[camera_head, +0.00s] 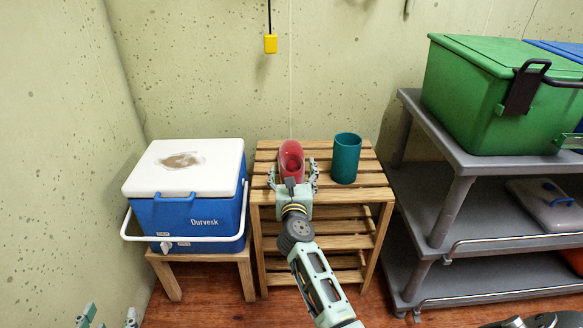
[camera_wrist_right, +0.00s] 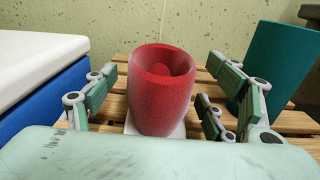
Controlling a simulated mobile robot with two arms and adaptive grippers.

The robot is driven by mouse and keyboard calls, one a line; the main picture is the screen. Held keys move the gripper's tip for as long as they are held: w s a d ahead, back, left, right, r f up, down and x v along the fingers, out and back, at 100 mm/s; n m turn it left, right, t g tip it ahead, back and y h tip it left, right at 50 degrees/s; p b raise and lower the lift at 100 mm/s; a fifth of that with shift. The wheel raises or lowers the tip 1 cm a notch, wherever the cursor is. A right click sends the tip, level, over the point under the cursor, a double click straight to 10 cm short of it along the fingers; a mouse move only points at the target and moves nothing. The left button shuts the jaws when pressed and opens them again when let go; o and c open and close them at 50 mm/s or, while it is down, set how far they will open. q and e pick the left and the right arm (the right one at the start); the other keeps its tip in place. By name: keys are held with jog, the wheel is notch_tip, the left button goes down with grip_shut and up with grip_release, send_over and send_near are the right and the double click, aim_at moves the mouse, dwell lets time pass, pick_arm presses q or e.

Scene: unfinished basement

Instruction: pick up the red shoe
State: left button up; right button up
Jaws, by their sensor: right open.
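The red shoe (camera_head: 291,158) stands on the slatted wooden rack (camera_head: 345,192), near its middle. In the right wrist view the shoe (camera_wrist_right: 160,100) shows its rounded heel and opening towards me, with a pale sole below. My right gripper (camera_head: 293,174) is open, its fingers on either side of the shoe. In the wrist view the right gripper's fingers (camera_wrist_right: 172,84) stand apart from the shoe, with gaps on both sides. The shoe's far end is hidden. Only the fingertips of my left gripper (camera_head: 108,317) show at the bottom left, spread apart and empty.
A teal cup (camera_head: 346,158) stands right of the shoe, close to my right fingers. A blue and white cooler (camera_head: 200,210) sits on a low wooden stool at left. A grey shelf (camera_head: 440,185) with a green box (camera_head: 490,100) stands at right.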

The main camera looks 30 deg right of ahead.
jog(key=shift+w+d, duration=0.1)
jog(key=shift+w, duration=0.1)
jog(key=shift+r, duration=0.1)
jog(key=c, duration=1.6)
